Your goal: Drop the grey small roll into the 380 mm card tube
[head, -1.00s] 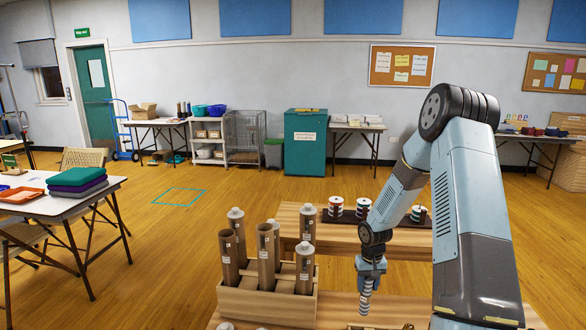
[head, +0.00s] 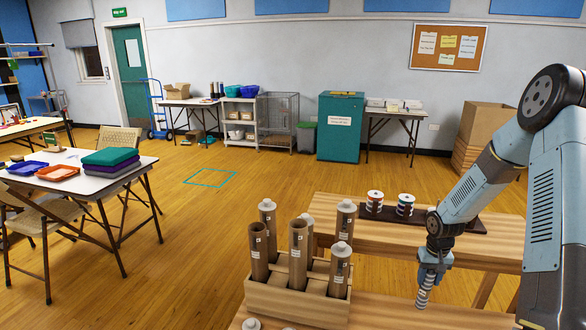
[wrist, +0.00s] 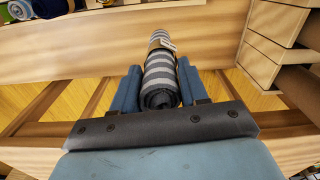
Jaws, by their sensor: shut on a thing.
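The grey small roll (head: 425,293), striped in two greys with a small label, is held upright below my gripper (head: 432,272). In the wrist view the roll (wrist: 160,72) lies between the two blue fingers of my gripper (wrist: 160,88), which are shut on it. Several brown card tubes stand in a wooden crate to the left. Two tubes look open at the top, the front-left tube (head: 259,252) and the middle tube (head: 297,257). Others have pale caps, such as the right tube (head: 339,272). The length labels are too small to read, so I cannot tell which is 380 mm.
The crate (head: 290,303) stands on a wooden bench (head: 385,315). Behind is another wooden bench (head: 480,240) with striped spools (head: 405,204) on a dark board. A table (head: 140,165) with folded cloths and trays is at left. Open floor lies between.

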